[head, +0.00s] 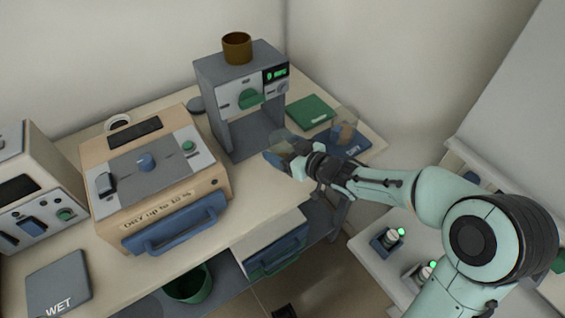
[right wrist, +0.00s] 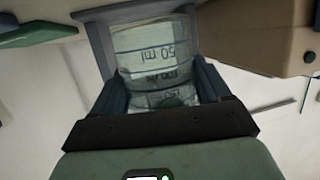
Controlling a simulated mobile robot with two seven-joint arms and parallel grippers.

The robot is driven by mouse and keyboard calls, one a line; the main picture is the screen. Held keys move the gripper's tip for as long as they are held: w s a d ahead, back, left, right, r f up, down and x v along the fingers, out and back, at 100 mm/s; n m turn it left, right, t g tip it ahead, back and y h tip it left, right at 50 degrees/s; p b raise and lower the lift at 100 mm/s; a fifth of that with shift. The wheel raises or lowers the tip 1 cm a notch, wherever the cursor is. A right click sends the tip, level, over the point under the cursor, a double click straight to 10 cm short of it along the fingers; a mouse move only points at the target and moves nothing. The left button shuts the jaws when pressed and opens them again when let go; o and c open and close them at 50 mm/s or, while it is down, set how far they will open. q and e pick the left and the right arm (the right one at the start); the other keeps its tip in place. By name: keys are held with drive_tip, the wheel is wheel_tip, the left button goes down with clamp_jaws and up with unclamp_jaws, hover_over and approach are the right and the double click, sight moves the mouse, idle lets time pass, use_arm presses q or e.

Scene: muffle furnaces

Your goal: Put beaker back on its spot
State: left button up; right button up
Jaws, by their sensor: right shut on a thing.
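My right gripper (head: 284,158) is shut on a clear glass beaker (right wrist: 155,60) with dark volume marks. The beaker sits between both fingers in the right wrist view. In the head view this beaker (head: 281,141) is partly hidden by the gripper, in front of the grey stand-like machine. I cannot tell whether it touches the table. A second clear vessel (head: 345,124) with brownish contents stands on a blue mat (head: 360,147) at the table's right, behind my gripper. A green mat (head: 310,112) lies bare beside it. My left gripper is not in view.
The grey machine (head: 226,70) carries a brown cup (head: 237,47). A tan furnace (head: 150,170) with a blue handle stands to the left, another device (head: 40,200) beyond it. A grey WET mat (head: 60,285) lies front left. A drawer (head: 275,255) is below the table edge.

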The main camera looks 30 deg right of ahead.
wheel_tip(320, 180, down, 4)
drive_tip(key=shift+f+b, duration=0.15)
drive_tip(key=shift+b, duration=0.6)
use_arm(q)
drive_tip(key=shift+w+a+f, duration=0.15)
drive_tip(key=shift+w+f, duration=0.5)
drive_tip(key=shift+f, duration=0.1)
use_arm(e)
drive_tip(key=shift+f, duration=0.1)
drive_tip(key=o, duration=1.5)
drive_tip(key=shift+s+d+r, duration=0.1)
drive_tip(key=shift+s+r, duration=0.2)
use_arm(q)
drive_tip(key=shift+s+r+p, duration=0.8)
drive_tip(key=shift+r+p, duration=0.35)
drive_tip(key=shift+p, duration=0.1)
use_arm(e)
drive_tip(key=v, duration=1.1)
drive_tip(key=shift+s, duration=0.2)
